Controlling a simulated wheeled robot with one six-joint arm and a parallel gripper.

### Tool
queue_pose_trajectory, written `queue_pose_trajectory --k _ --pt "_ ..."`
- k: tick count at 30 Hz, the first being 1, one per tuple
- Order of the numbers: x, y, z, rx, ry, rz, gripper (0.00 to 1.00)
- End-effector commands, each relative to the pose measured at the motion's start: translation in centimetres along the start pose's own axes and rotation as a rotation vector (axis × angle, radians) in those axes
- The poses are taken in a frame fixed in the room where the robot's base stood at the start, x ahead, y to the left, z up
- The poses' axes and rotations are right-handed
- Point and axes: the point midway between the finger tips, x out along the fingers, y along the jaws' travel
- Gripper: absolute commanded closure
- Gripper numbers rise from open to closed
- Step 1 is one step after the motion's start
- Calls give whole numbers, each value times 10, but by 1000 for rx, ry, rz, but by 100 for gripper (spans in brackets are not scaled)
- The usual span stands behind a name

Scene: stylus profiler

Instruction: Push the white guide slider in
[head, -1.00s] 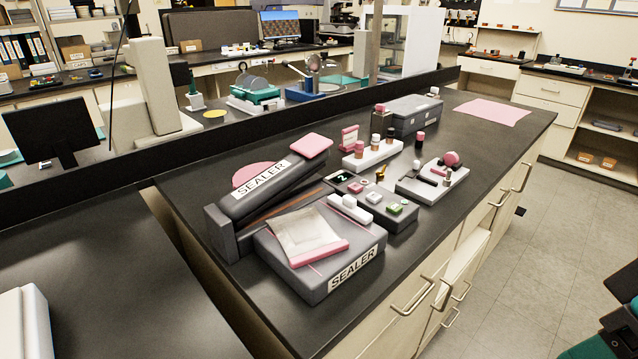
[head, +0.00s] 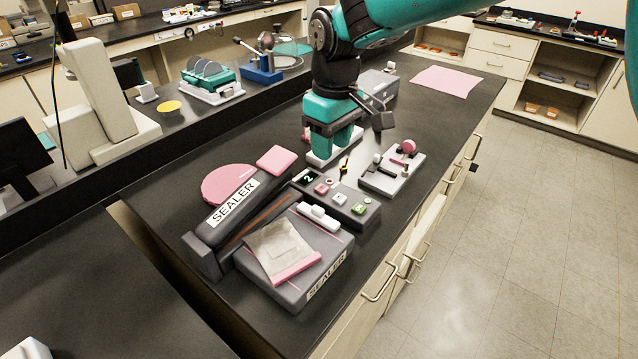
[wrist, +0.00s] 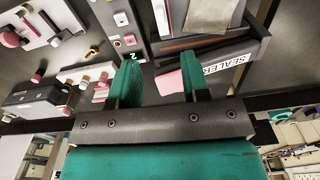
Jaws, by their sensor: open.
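The white guide slider (head: 318,216) sits on the grey sealer base (head: 325,275), along the edge beside the control box. In the wrist view, a white piece that looks like the slider (wrist: 161,17) shows near the top edge. The sealer's dark arm (head: 236,205) is raised, and a clear pouch with a pink edge (head: 275,246) lies on the base. My gripper (head: 333,150) is above the bench behind the control box, apart from the slider and farther back. In the wrist view my gripper (wrist: 159,72) is open, with nothing between its teal fingers.
The control box (head: 340,199) with several buttons stands between the sealer and my gripper. A white tray with a pink knob (head: 392,174) is to its right. A grey case (head: 378,85) and pink mat (head: 445,82) lie farther back. The bench's right strip is clear.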

Motion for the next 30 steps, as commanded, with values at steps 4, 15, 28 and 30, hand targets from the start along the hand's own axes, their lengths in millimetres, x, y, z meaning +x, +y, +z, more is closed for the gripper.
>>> queue_pose_trajectory --k 4,15,28,30 --pt "5 0 -24 -21 -22 17 57" --pt "58 2 -26 -23 -30 19 57" --pt "151 4 -23 -22 -27 20 57" --pt "162 5 -24 -22 -25 20 57"
